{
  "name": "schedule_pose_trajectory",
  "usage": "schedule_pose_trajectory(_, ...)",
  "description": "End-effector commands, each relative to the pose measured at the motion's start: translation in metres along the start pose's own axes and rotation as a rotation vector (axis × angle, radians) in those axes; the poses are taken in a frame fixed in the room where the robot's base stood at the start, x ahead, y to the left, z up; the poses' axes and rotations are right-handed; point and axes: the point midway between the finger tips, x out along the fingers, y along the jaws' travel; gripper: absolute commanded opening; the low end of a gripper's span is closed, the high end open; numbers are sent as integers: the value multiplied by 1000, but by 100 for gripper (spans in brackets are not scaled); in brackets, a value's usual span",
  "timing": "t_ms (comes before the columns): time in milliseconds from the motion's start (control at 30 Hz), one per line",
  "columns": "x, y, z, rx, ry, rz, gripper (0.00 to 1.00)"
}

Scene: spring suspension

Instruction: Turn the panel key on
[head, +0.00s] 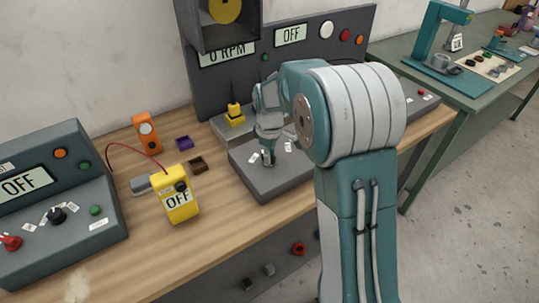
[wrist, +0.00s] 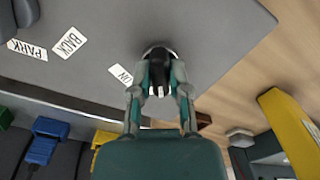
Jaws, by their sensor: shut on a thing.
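The control panel (head: 270,187) is a low dark grey box on the wooden bench, and its grey top (wrist: 215,40) fills the upper part of the wrist view. My gripper (head: 268,157) points down at this top. In the wrist view my gripper (wrist: 160,82) has its two fingers closed around a small black key or knob (wrist: 157,56) with pale marks. The fingers hide its sides, so its exact angle is unclear. A white ON label (wrist: 121,74) lies just left of it. BACK (wrist: 69,42) and PARK (wrist: 27,49) labels lie farther left.
A yellow meter (head: 177,203) reading OFF, an orange device (head: 146,134) and an OFF console (head: 62,190) stand left on the bench. A tall panel (head: 290,68) with displays rises behind. Another dark control (wrist: 24,12) shows at the wrist view's upper left.

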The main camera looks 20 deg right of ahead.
Motion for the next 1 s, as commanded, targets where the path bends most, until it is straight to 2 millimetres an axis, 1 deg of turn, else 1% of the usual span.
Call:
schedule_pose_trajectory(167, 2, 0, 1, 33, -3, -2, 0)
schedule_pose_trajectory(367, 2, -1, 1, 135, -4, -3, 0)
schedule_pose_trajectory(1000, 3, -4, 0, 712, -8, -4, 0)
